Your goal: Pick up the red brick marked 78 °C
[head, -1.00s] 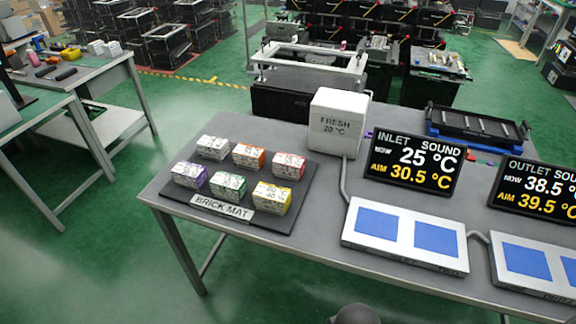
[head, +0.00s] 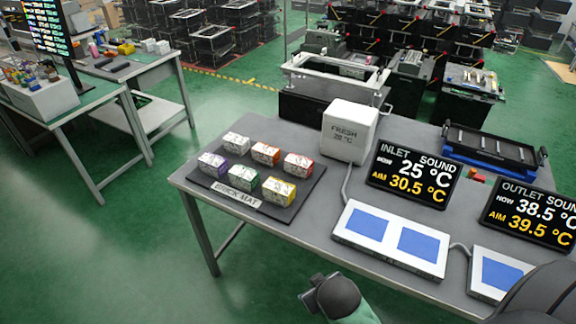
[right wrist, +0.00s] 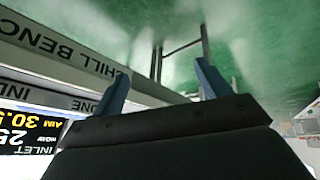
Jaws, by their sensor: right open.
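The red brick (head: 298,164) sits at the back right of several coloured bricks on the black brick mat (head: 292,207). It has a white, printed top and red at its side; its marking is too small to read. No gripper touches it in the head view. My right gripper (right wrist: 160,72) shows in the right wrist view with its two fingers apart and nothing between them. It is near the table's front edge, and the red brick is not in that view. My left gripper is not recognisable in either view.
On the mat are also orange (head: 265,153), yellow (head: 278,191), green (head: 245,180), purple (head: 212,164) and white (head: 236,142) bricks. A white FRESH box (head: 349,132) stands right of the mat. Displays (head: 414,174) and blue-padded plates (head: 391,237) stand further right.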

